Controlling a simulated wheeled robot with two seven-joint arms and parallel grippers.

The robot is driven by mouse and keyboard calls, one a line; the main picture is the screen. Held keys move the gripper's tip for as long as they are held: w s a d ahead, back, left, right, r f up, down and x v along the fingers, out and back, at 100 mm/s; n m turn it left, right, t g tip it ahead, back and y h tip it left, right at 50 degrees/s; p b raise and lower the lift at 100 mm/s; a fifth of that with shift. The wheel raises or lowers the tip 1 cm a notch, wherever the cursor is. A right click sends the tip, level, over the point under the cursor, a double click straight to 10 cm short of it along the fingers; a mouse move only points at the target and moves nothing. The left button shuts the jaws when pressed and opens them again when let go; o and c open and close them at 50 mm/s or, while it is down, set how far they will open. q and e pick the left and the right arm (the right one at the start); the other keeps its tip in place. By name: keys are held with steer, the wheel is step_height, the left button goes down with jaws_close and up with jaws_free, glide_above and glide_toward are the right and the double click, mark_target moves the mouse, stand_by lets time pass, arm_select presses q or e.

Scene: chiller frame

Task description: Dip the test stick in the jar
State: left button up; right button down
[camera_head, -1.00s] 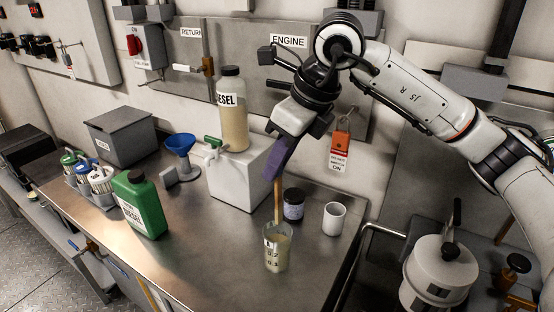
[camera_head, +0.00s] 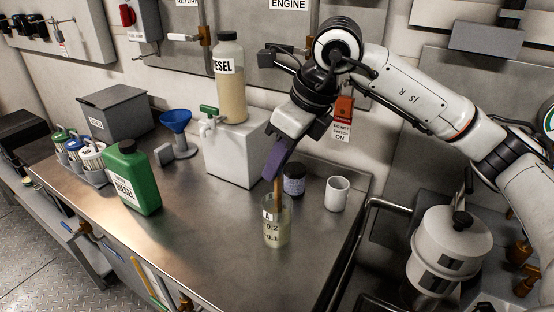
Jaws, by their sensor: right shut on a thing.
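The jar (camera_head: 277,232) is a clear glass with scale marks and pale yellowish liquid, upright near the front right of the steel bench. My right gripper (camera_head: 277,172) is shut on the brown test stick (camera_head: 278,188), just above the jar. The stick points down, and its lower part is inside the jar's mouth. I cannot tell clearly whether its tip touches the liquid. My left gripper is not in view.
A small dark-lidded jar (camera_head: 294,179) and a white cup (camera_head: 337,194) stand close behind and right. A white block (camera_head: 232,155) carries a diesel bottle (camera_head: 229,85). A green can (camera_head: 133,178) and blue funnel (camera_head: 176,122) stand left. The front bench is clear.

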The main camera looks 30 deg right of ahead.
mark_target(280, 178)
steer(key=shift+f+b, duration=0.55)
steer(key=shift+f, duration=0.35)
steer(key=shift+f+b, duration=0.55)
steer(key=shift+f, duration=0.15)
steer(key=shift+f+b, duration=0.5)
steer(key=shift+f, duration=0.4)
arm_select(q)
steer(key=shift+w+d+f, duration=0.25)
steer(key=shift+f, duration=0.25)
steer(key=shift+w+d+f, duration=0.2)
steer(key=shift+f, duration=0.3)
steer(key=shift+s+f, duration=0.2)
